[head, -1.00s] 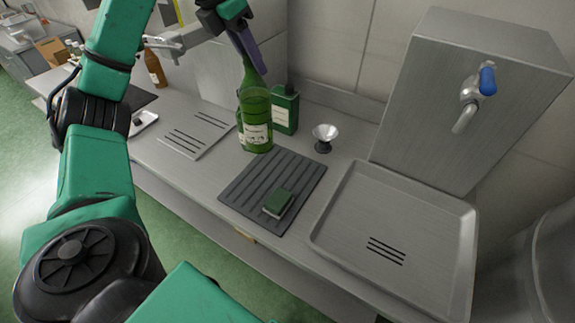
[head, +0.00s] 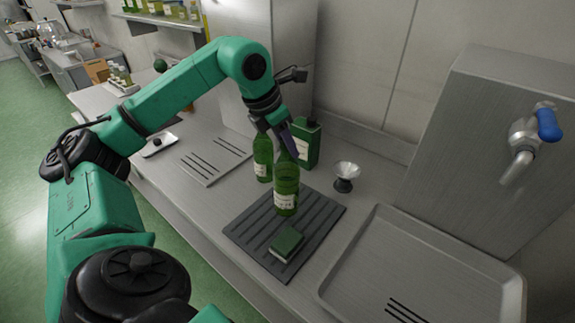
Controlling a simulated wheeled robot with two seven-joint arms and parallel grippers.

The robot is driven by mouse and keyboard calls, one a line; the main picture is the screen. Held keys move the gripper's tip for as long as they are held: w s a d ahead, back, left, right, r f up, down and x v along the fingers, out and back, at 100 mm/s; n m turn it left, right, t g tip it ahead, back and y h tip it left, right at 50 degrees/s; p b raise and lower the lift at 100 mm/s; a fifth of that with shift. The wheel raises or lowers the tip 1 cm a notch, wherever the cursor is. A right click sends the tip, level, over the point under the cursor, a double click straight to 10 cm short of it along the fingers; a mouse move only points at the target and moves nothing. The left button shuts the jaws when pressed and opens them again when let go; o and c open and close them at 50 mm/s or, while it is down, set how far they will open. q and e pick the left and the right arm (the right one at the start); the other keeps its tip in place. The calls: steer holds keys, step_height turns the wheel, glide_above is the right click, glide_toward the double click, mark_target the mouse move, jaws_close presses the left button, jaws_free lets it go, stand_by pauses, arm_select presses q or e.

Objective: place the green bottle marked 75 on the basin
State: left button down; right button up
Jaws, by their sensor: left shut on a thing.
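My left gripper (head: 288,146) is shut on the neck of a green glass bottle (head: 286,188) with a pale label. The held bottle is upright, in front of the far edge of the dark ribbed mat in the picture; I cannot tell whether its base touches the mat. A second green bottle (head: 263,160) stands just behind it to the left. The markings on both labels are too small to read. The basin (head: 367,262), a shallow steel tray with drain slots, is at the lower right and looks empty. My right gripper is not in view.
The ribbed mat (head: 246,233) carries a green sponge (head: 287,244). A green tin (head: 308,145) stands behind the held bottle, and a small funnel (head: 345,176) stands to its right. A blue-handled tap (head: 530,130) juts out above the basin.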

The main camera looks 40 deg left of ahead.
mark_target(284, 157)
arm_select(q)
step_height(284, 157, down, 4)
steer(key=shift+s+r, duration=0.1)
steer(key=shift+s, duration=0.05)
steer(key=shift+f, duration=0.5)
steer(key=c, duration=0.6)
jaws_free()
